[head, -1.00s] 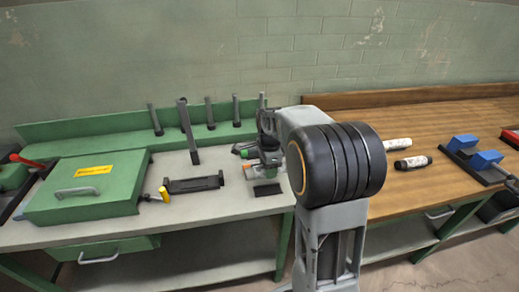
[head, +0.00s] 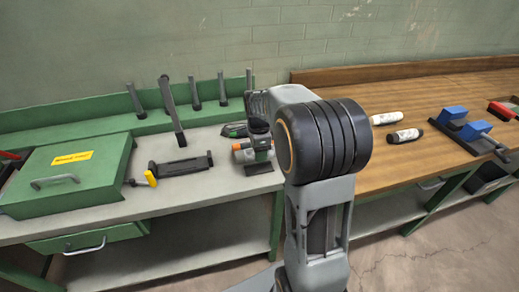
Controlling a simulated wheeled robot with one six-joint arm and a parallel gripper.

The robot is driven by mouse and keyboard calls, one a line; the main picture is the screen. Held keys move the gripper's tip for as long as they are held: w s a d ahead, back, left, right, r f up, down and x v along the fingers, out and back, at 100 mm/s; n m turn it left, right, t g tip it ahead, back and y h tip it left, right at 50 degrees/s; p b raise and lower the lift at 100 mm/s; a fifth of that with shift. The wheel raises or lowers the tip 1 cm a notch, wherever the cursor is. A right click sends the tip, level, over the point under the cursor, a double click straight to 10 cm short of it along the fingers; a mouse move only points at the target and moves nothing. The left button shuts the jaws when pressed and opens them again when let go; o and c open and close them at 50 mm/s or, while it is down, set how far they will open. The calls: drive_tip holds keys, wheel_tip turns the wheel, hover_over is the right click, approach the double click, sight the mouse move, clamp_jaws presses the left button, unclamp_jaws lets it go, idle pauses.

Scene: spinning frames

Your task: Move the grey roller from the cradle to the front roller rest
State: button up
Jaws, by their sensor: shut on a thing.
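My gripper (head: 258,150) shows over the grey bench top, partly hidden by my own arm. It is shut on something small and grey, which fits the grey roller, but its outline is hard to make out. An orange piece (head: 241,146) shows at its left side. A dark bracket with raised ends (head: 181,166) lies on the grey bench left of my gripper. A dark stand with two blue blocks (head: 465,132) sits on the wooden bench at the right. I cannot tell which of these is the cradle or the front roller rest.
A green box (head: 68,178) with a yellow label stands at the left. Several dark upright posts (head: 178,112) line the back ledge. A small dark pad (head: 260,169) lies below my gripper.

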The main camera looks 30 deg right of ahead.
sight(259, 169)
drive_tip(key=shift+f+b, duration=1.45)
drive_tip(key=shift+f, duration=1.1)
drive_tip(key=shift+f, duration=0.3)
drive_tip(key=o, duration=1.1)
drive_tip(key=shift+c, duration=0.2)
wheel_tip(259, 169, up, 14)
drive_tip(key=shift+f+p, duration=0.1)
drive_tip(key=shift+p, duration=0.5)
